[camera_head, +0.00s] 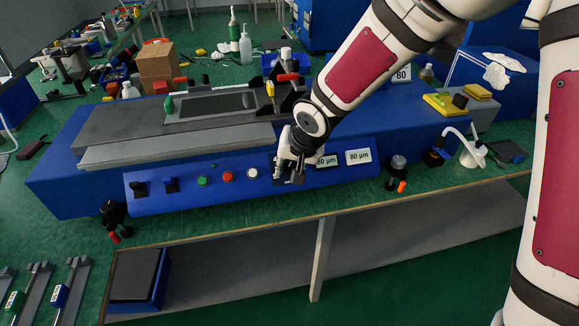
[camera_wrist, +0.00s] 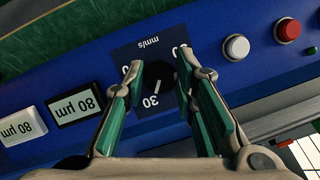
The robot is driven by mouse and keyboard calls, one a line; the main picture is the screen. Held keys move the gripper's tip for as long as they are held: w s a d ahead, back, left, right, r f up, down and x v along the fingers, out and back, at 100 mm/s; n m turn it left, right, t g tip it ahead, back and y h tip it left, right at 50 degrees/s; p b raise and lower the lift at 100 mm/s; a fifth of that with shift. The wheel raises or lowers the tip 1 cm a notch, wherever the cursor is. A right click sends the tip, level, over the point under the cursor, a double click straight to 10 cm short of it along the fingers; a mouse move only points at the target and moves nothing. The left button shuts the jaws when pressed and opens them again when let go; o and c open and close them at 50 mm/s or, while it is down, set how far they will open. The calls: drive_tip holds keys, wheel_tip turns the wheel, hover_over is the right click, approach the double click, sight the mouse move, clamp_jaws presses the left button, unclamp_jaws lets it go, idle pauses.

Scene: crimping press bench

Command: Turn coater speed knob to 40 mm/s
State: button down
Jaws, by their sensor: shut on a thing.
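The dark round speed knob (camera_wrist: 158,75) sits on a dark blue dial plate marked "mm/s" (camera_wrist: 150,43) on the coater's blue front panel. In the wrist view its white pointer line points down, close to the "30" mark. Other dial numbers beside the fingertips are partly covered. My gripper (camera_wrist: 159,72) is shut on the knob, with one green-padded finger on each side. In the head view my gripper (camera_head: 290,170) is at the front panel and hides the knob.
Left of my gripper in the head view are a white button (camera_head: 253,173), a red button (camera_head: 227,177) and a green button (camera_head: 203,181). The coater bed (camera_head: 180,150) lies above and behind.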

drive_tip(key=n+b, duration=0.2)
drive_tip(key=n+h+b, duration=0.1)
drive_tip(key=b, duration=0.1)
drive_tip(key=shift+w+a+f+n, duration=0.1)
drive_tip(key=shift+a+f+n, duration=0.05)
drive_tip(key=shift+n, duration=0.25)
drive_tip(key=n+h+b, duration=0.1)
drive_tip(key=n+b, duration=0.2)
drive_tip(key=b, duration=0.1)
drive_tip(key=shift+t+h, duration=0.3)
drive_tip(key=shift+t, duration=0.1)
drive_tip(key=n+h+b, duration=0.1)
drive_tip(key=n+b, duration=0.2)
drive_tip(key=shift+t, duration=0.4)
drive_tip(key=shift+n+t+h+b, duration=0.3)
drive_tip(key=shift+n+t+b, duration=0.1)
drive_tip(key=shift+n+b, duration=1.15)
drive_tip(key=shift+n, duration=0.25)
drive_tip(key=c, duration=1.3)
unclamp_jaws()
drive_tip(key=shift+s+r, duration=0.2)
